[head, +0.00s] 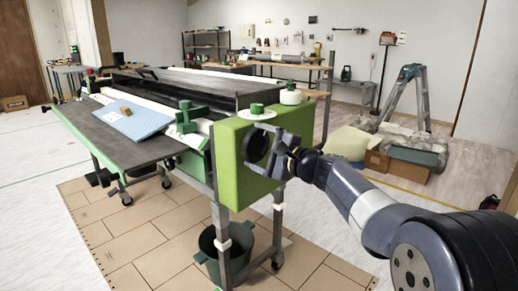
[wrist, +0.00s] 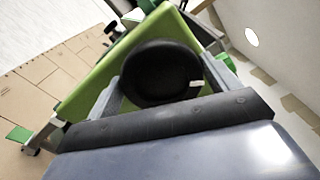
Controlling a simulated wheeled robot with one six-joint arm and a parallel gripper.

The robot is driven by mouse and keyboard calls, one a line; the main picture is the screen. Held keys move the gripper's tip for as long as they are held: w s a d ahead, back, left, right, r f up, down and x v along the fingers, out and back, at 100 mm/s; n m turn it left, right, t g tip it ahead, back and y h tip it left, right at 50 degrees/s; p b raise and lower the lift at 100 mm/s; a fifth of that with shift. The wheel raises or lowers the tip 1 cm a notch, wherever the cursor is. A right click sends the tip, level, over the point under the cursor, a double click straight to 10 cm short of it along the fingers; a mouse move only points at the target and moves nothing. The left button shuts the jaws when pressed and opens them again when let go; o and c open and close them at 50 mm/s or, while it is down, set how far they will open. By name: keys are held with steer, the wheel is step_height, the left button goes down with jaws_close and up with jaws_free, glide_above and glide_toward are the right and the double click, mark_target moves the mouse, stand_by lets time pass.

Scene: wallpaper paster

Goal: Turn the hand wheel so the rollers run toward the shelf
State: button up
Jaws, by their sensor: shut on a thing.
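The hand wheel (head: 256,148) is a black round disc on the end face of the bright green housing (head: 232,150) of the pasting machine. In the wrist view the wheel (wrist: 160,72) fills the space between my two grey fingers, with a small white mark on its right side. My gripper (head: 272,146) is shut on the wheel, one finger on each side of it. The rollers lie inside the machine and I cannot make them out.
A blue patterned sheet (head: 133,118) with a small brown block (head: 125,111) lies on the machine's side table (head: 95,128). A dark green bucket (head: 250,262) stands under the housing. A stepladder (head: 412,95) and cardboard boxes (head: 377,161) are at the right. Shelving (head: 206,45) stands at the back wall.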

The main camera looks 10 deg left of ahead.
steer(key=o, duration=0.9)
steer(key=shift+c, duration=0.2)
steer(key=shift+d, duration=0.1)
steer(key=p+v, duration=0.2)
steer(key=v, duration=0.8)
steer(key=shift+s+d, duration=0.2)
steer(key=shift+d, duration=0.1)
steer(key=shift+f, duration=0.1)
